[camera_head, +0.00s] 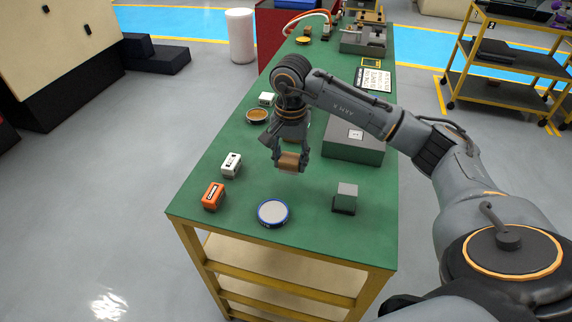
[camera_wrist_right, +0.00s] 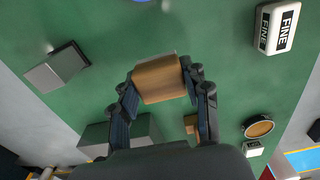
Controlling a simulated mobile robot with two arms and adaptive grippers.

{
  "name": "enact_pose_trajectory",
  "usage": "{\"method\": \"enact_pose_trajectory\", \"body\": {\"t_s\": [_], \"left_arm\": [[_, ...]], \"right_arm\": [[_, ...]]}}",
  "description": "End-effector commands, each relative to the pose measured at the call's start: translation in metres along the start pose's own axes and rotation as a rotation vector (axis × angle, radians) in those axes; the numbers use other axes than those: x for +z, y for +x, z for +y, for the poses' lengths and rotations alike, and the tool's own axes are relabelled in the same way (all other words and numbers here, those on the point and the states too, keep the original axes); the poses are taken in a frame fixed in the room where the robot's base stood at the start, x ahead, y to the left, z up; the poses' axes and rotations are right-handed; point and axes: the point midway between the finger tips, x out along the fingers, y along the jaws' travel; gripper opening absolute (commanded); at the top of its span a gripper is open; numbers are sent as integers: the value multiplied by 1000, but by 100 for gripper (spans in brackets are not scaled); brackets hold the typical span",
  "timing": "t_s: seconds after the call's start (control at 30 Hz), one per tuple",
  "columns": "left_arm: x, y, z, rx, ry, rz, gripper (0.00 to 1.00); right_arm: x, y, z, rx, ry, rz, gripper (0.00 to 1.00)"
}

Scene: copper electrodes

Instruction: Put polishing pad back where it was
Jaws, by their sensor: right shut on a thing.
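My right gripper (camera_head: 290,163) is shut on a tan-brown block (camera_head: 289,160) with a paler side, which appears to be the polishing pad. The gripper points down and holds the block above the green tabletop, in the middle of the near half. In the right wrist view both fingers (camera_wrist_right: 160,92) sit on either side of the block (camera_wrist_right: 160,78). My left gripper is not in view.
Nearby on the green table (camera_head: 310,195) are a round blue-rimmed dish (camera_head: 273,212), an orange block (camera_head: 213,195), a white FINE block (camera_head: 231,164), a grey-green block (camera_head: 345,198), a large grey-green box (camera_head: 355,148) and a round brown-topped tin (camera_head: 257,116).

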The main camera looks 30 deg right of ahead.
Motion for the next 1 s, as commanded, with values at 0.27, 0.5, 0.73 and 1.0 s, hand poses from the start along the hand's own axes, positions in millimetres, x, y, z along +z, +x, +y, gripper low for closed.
{"method": "enact_pose_trajectory", "body": {"t_s": [0.27, 0.5, 0.73, 1.0], "left_arm": [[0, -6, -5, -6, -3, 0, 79], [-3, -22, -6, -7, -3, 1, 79], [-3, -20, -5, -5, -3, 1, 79], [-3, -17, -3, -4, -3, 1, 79]], "right_arm": [[-10, 19, -11, 1, 0, -1, 21], [-11, 48, -12, 2, 0, -3, 21], [-12, 51, -12, -1, -1, 0, 21], [-12, 54, -12, 0, -1, 0, 69]]}}
